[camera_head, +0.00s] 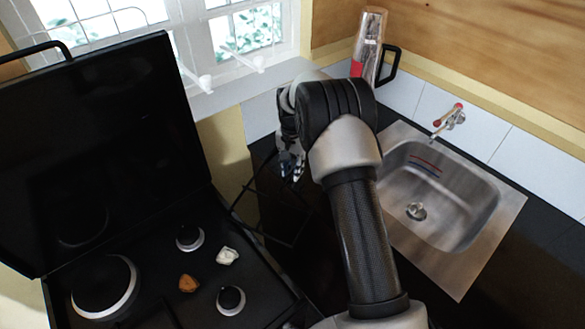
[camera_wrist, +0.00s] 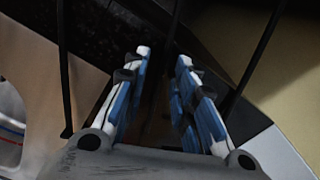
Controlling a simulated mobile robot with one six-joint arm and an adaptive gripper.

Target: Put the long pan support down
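The long pan support (camera_head: 268,218) is a frame of thin black bars below my gripper, between the hob and the sink. Against the dark counter, I cannot tell whether it rests on it or hangs above it. In the wrist view its black bars (camera_wrist: 66,70) run on both sides of my fingers, and one bar reaches the space between the fingertips. My gripper (camera_head: 290,165) points down at the support. In the wrist view, the blue-and-white fingers (camera_wrist: 163,57) are close together with a narrow gap. Whether they clamp the bar is unclear.
The black hob (camera_head: 208,260) with its raised lid (camera_head: 100,150) is at the left. A brown lump (camera_head: 188,284) and a white lump (camera_head: 227,256) lie on it. The steel sink (camera_head: 470,255) is at the right. A tall container (camera_head: 369,45) stands behind my arm.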

